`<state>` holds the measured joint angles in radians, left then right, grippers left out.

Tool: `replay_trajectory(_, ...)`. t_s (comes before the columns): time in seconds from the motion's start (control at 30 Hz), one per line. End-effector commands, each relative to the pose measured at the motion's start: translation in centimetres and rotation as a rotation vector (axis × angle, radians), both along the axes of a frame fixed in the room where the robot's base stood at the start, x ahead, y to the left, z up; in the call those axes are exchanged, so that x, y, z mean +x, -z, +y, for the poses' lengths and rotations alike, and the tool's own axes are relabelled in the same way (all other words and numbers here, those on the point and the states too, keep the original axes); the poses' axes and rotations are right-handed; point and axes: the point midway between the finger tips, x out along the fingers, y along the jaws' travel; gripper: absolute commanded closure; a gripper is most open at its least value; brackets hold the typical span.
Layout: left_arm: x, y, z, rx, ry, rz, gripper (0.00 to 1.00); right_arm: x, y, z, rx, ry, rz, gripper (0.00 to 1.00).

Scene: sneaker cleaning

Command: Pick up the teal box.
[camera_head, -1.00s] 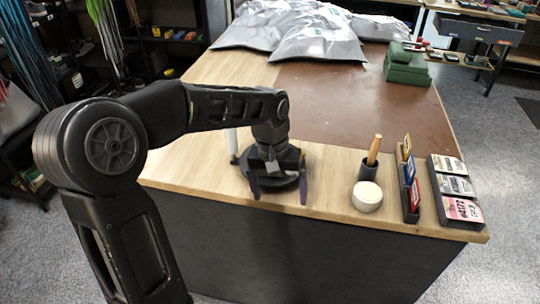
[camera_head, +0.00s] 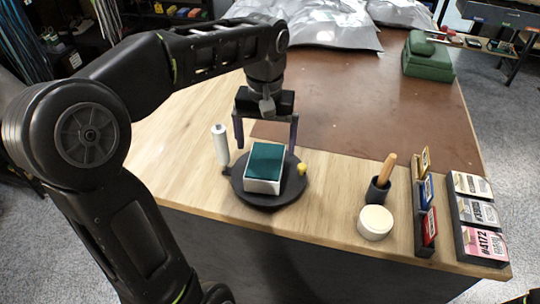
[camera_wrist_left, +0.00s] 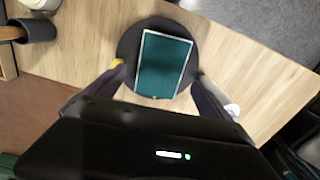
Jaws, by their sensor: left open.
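The teal box (camera_head: 265,165) has a teal top and white sides. It sits on a round black turntable (camera_head: 240,193) near the front edge of the wooden table. In the left wrist view the teal box (camera_wrist_left: 163,64) lies ahead, between the lines of the two fingers. My left gripper (camera_head: 266,145) is open and empty, with its fingers pointing down behind and above the box. The gripper (camera_wrist_left: 158,75) also shows at the bottom of the left wrist view, its fingers spread wider than the box. My right gripper is not identifiable in these frames.
A white bottle (camera_head: 220,145) stands left of the turntable, and a small yellow object (camera_head: 302,169) is at its right edge. A white round jar (camera_head: 375,222), a wooden-handled tool in a dark cup (camera_head: 378,190) and card racks stand right. A green box (camera_head: 428,60) is farther back.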

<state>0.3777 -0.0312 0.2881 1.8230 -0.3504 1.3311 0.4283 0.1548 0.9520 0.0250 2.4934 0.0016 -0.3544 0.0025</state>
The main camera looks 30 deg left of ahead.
Motion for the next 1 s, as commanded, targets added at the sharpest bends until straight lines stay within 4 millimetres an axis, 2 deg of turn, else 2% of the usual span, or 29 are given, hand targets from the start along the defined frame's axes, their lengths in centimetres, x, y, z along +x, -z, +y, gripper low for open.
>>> replay_trajectory(0.27, 0.0, 0.1, 0.0, 0.0, 0.0, 0.0, 0.06, -0.1, 0.0, 0.0, -0.001, 0.0, 0.002, 0.67)
replay_trajectory(0.53, 0.0, 2.5, 0.0, 0.0, 0.001, 0.001, 0.06, -0.1, -0.2, 0.0, -0.001, 0.001, 0.001, 0.67)
replay_trajectory(0.87, 0.0, 2.7, 0.0, 0.0, 0.0, 0.0, 0.06, -0.1, -0.2, 0.0, -0.001, 0.0, 0.002, 0.67)
replay_trajectory(1.0, 0.0, 3.9, 0.1, -0.001, 0.0, 0.005, 0.06, -0.1, -0.7, 0.0, -0.001, 0.001, 0.004, 0.67)
